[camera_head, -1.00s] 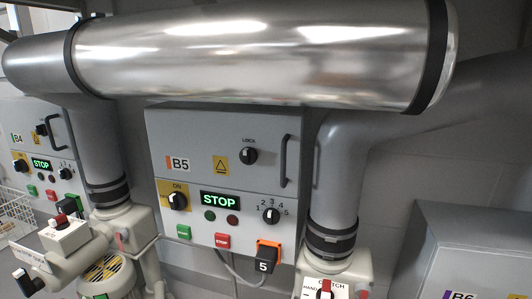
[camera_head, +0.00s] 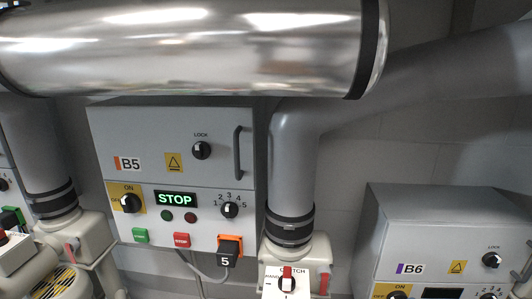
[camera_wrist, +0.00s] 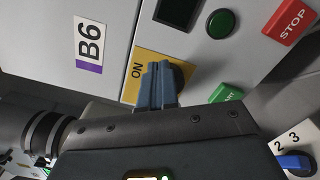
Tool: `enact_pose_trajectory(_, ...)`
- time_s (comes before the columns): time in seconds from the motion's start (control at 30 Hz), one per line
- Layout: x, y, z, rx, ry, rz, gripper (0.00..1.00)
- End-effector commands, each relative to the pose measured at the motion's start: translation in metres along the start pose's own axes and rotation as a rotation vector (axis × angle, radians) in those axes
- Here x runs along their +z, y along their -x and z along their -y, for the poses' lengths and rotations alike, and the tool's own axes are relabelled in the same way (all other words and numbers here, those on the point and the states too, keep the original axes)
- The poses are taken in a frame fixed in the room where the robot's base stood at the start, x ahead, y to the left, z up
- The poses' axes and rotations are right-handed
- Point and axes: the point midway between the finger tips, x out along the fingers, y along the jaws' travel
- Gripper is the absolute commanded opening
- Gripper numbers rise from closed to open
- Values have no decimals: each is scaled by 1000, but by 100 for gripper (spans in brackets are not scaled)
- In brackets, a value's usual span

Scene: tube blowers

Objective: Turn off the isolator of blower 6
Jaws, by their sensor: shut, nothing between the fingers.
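The blower 6 cabinet (camera_head: 430,228) stands at the right in the head view, with its B6 label (camera_head: 410,268). The isolator's yellow plate (camera_head: 377,292) and black knob (camera_head: 398,294) are cut off by the bottom edge. In the wrist view the B6 label (camera_wrist: 90,45) and the yellow ON plate (camera_wrist: 137,70) appear turned sideways. My gripper (camera_wrist: 162,68) is shut and empty, its blue-grey fingers in front of the yellow plate. They hide the isolator knob; I cannot tell whether they touch it. My gripper is not in the head view.
The wrist view shows a green lamp (camera_wrist: 221,23), a red STOP button (camera_wrist: 290,18) and a green button (camera_wrist: 226,94) near the fingers. The B5 cabinet (camera_head: 175,130), a grey vertical pipe (camera_head: 294,165) and a large metal duct (camera_head: 190,45) are left of B6.

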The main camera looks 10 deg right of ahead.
Motion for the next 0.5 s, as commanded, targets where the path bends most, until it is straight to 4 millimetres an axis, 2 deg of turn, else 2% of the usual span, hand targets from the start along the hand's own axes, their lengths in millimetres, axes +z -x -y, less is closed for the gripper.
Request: enact_pose_trajectory(0.5,-3,0,-9,1,1,-1,0)
